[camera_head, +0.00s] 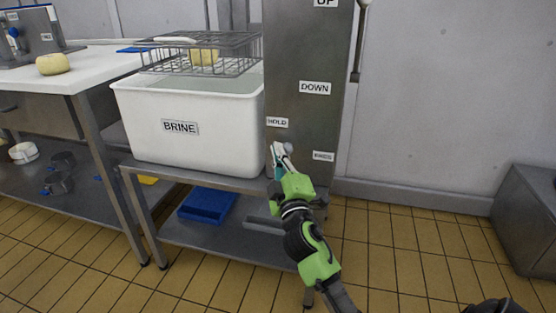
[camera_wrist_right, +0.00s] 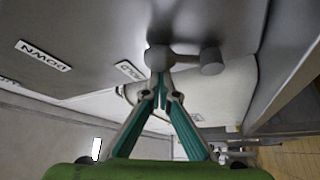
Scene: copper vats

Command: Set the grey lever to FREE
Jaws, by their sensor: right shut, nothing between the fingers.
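The grey lever (camera_wrist_right: 184,52) shows in the right wrist view as a short bar with a rounded knob at each end, on the grey panel. In the head view only a small grey knob (camera_head: 289,147) of it shows behind my fingers. My right gripper (camera_head: 278,150) is shut and empty, its fingertips close to the lever's left knob in the wrist view (camera_wrist_right: 162,82); I cannot tell if they touch. The HOLD label (camera_head: 277,122) is above left of the lever. Another label (camera_head: 323,156) at its right is too small to read surely. My left gripper is not in view.
The panel (camera_head: 303,60) also bears a DOWN label (camera_head: 315,88). A white BRINE tub (camera_head: 205,145) stands left of it on a metal stand, with a wire rack (camera_head: 165,60) and cheese (camera_head: 204,57) above.

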